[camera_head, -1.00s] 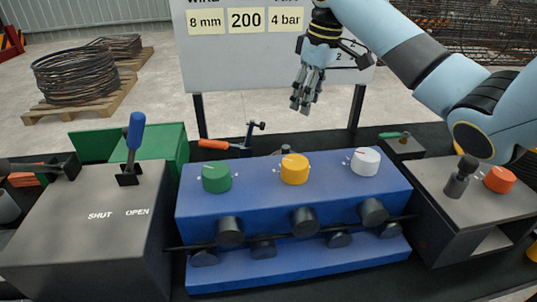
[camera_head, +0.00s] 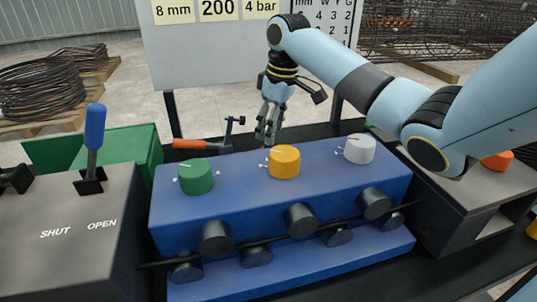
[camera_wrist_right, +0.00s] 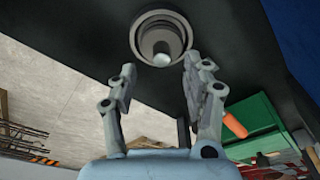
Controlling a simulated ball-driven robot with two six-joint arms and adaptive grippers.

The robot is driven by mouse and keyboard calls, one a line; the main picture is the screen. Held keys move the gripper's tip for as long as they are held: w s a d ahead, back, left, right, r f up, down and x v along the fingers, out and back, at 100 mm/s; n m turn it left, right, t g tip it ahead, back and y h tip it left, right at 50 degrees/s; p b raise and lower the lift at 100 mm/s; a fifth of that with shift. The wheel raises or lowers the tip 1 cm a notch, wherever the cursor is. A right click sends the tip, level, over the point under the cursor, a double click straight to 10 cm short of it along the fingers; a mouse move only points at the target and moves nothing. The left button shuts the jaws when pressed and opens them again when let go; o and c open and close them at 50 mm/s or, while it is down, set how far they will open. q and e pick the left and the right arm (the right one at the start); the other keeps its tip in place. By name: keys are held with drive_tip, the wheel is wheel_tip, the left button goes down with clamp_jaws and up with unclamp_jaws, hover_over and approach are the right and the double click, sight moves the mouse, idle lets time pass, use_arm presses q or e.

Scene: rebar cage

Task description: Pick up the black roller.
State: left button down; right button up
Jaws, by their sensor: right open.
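In the head view the right gripper (camera_head: 267,140) points down just behind the blue machine (camera_head: 225,207); the loose roller is not distinguishable there. Several black rollers (camera_head: 300,217) are mounted on the machine's front. My left gripper is out of view.
Green (camera_head: 195,176), yellow (camera_head: 284,161) and white (camera_head: 359,149) knobs stand on the machine. An orange-handled clamp (camera_head: 203,145) lies behind it. A grey box with a blue lever (camera_head: 95,127) is left, a green bin (camera_head: 140,150) behind it. A sign board (camera_head: 215,60) stands behind.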

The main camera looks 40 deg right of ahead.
drive_tip(key=f, duration=0.4)
drive_tip(key=shift+w+a+f, duration=0.15)
drive_tip(key=shift+w+a, duration=0.05)
drive_tip(key=shift+w, duration=0.1)
clamp_jaws()
